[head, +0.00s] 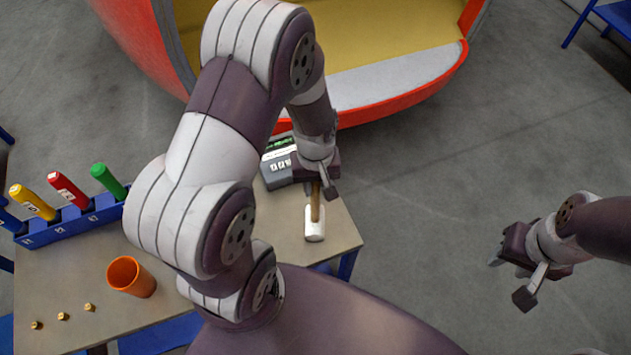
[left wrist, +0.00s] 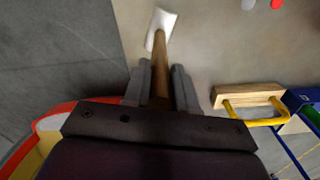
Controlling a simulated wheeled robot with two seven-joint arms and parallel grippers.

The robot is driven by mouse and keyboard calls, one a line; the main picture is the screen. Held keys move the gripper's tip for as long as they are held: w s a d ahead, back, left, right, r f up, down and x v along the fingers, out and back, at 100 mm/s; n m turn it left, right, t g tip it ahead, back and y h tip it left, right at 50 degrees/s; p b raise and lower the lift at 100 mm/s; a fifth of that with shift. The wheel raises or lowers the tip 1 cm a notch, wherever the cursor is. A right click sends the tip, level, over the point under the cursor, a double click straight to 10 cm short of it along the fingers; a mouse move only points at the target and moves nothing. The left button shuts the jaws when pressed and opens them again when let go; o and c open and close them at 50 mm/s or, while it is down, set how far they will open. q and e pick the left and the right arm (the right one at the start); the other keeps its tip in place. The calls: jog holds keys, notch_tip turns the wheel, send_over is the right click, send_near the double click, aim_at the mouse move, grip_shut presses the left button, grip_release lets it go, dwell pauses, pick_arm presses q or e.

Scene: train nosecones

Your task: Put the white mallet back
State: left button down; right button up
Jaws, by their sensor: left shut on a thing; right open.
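The white mallet (head: 314,224) has a white head and a wooden handle. In the head view it is at the right end of the table, head toward me. My left gripper (head: 317,186) is shut on its handle. In the left wrist view the handle runs between the two fingers of the left gripper (left wrist: 161,85), and the white head (left wrist: 161,22) shows beyond them. I cannot tell whether the head touches the table top. My right gripper (head: 508,262) is open and empty, off to the right above the floor.
A blue rack (head: 72,226) with blue, yellow, red and green handles stands on the table (head: 180,311) at left. An orange cup (head: 131,277) and small brass pieces (head: 63,316) are near the front. A dark box with number dials (head: 279,168) is behind the mallet.

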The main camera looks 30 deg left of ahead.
pick_arm(q)
jog(key=shift+s+f, duration=0.1)
jog(key=shift+f, duration=0.05)
jog(key=c, duration=0.9)
grip_release()
jog(key=shift+r, duration=0.3)
notch_tip(320, 180, up, 11)
jog(key=b, duration=0.2)
jog(key=shift+f+b, duration=0.15)
jog(key=shift+b, duration=0.15)
jog(key=shift+r, duration=0.3)
jog(key=s+f+m, duration=0.1)
jog(key=m, duration=0.1)
jog(key=s+d+m+t, duration=0.1)
jog(key=m, duration=0.1)
jog(key=s+d+f+m, duration=0.1)
jog(key=s+m, duration=0.1)
jog(key=m, duration=0.1)
jog(key=shift+d+f+t, duration=0.2)
jog(key=shift+f+t, duration=0.1)
jog(key=shift+f, duration=0.05)
